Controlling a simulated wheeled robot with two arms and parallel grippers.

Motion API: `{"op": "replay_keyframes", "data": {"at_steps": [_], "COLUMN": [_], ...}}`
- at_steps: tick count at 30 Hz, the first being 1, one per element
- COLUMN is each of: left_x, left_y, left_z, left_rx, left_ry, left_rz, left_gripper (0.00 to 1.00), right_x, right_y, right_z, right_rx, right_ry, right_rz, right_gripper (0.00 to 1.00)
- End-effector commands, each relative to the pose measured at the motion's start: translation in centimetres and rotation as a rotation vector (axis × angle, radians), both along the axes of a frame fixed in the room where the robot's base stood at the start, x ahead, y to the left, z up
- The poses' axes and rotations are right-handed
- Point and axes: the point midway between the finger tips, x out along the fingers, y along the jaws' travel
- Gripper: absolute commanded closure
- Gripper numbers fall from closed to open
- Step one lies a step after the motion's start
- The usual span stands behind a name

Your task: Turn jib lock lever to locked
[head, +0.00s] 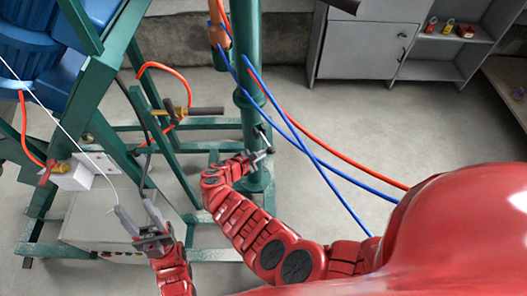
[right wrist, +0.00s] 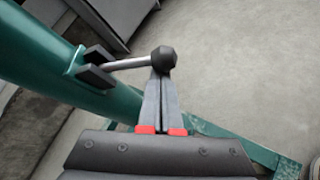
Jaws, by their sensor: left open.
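The jib lock lever (right wrist: 125,63) is a grey rod with a black ball knob (right wrist: 163,59). It sticks out sideways from a dark bracket on the green post (right wrist: 40,62). My right gripper (right wrist: 161,78) has its two fingers together, with the tips at the underside of the knob. I cannot tell whether they touch it. In the head view the right gripper (head: 262,153) is at the lever, low on the green post (head: 250,100).
A green frame with blue drums (head: 30,45) stands on the left. Red hoses and blue hoses (head: 320,160) cross near the post. A pale box (head: 90,225) sits low at left. A grey cabinet (head: 360,50) stands at the back right.

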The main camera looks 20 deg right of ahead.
Motion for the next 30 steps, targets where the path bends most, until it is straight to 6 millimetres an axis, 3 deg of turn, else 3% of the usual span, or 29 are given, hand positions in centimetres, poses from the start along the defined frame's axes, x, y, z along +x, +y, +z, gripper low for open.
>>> {"op": "replay_keyframes", "data": {"at_steps": [16, 30], "left_x": [0.0, 0.0], "left_y": [0.0, 0.0], "left_z": [-0.1, -3.2], "left_rx": [0.000, 0.000], "left_ry": [0.000, 0.000], "left_rz": [0.000, 0.000], "left_gripper": [0.50, 0.50], "right_x": [-0.3, -0.3], "right_y": [-0.1, -0.2], "right_z": [1.6, 4.3], "right_rx": [-0.050, -0.126], "right_ry": [0.210, 0.499], "right_rz": [-0.004, -0.001], "right_gripper": [1.00, 1.00]}}
